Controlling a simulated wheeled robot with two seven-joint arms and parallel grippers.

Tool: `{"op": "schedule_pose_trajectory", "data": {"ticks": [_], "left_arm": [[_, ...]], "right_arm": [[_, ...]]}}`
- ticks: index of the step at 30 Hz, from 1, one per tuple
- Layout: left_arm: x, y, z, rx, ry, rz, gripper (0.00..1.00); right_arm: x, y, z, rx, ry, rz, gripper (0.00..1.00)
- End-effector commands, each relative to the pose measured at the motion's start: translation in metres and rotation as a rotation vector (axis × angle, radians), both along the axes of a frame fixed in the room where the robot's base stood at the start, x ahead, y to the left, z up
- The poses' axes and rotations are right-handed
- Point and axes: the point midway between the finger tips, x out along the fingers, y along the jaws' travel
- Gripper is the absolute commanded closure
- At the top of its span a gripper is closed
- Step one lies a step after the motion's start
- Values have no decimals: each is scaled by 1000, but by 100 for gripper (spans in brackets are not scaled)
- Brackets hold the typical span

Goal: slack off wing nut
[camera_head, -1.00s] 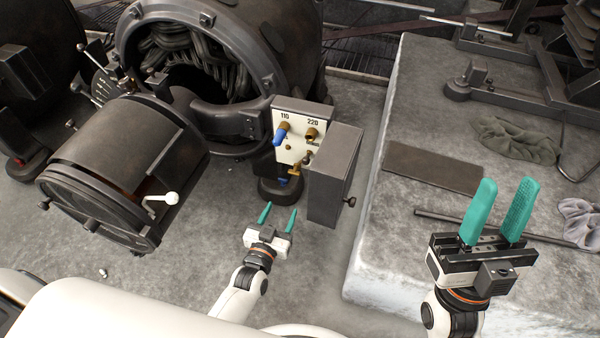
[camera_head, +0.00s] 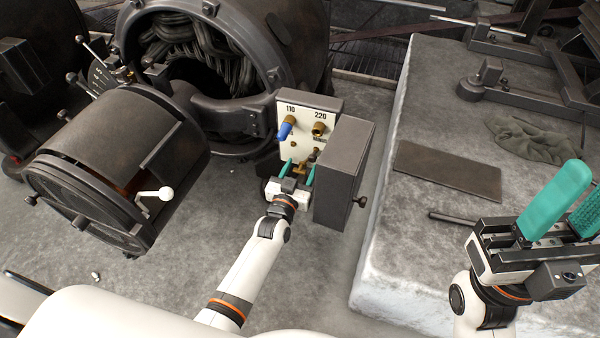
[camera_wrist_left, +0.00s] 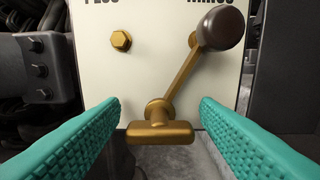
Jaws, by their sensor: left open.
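The brass wing nut (camera_wrist_left: 160,131) is a flat crossbar on a round collar, low on the white panel (camera_wrist_left: 150,70) in the left wrist view. A brass lever (camera_wrist_left: 186,76) with a dark round knob (camera_wrist_left: 224,27) slants up to the right from just behind it. My left gripper (camera_head: 298,172) is open at the panel's lower end. Its teal fingers stand on either side of the wing nut, with a gap on each side in the left wrist view. My right gripper (camera_head: 568,222) is open and empty at the right, partly cut off by the picture edge.
A grey box (camera_head: 343,172) stands close right of the panel. A blue-handled piece (camera_head: 286,127) sits at 110 and a brass terminal (camera_head: 319,129) at 220. The dark dynamo (camera_head: 120,165) stands left. A stone block (camera_head: 400,240) lies right.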

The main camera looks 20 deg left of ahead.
Motion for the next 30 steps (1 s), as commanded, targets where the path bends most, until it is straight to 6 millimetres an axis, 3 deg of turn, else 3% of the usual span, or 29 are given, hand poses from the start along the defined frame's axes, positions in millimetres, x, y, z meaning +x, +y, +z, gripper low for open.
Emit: {"op": "schedule_pose_trajectory", "data": {"ticks": [9, 18, 30], "left_arm": [[3, 0, 0, 0, 1, 0, 44], [3, 0, 0, 0, 1, 0, 88], [3, 1, 1, -87, 5, 0, 88]], "right_arm": [[0, 0, 1, -1, -4, 0, 64], [0, 0, 1, 0, -4, 0, 64], [-1, 0, 4, 3, 0, 1, 64]]}}
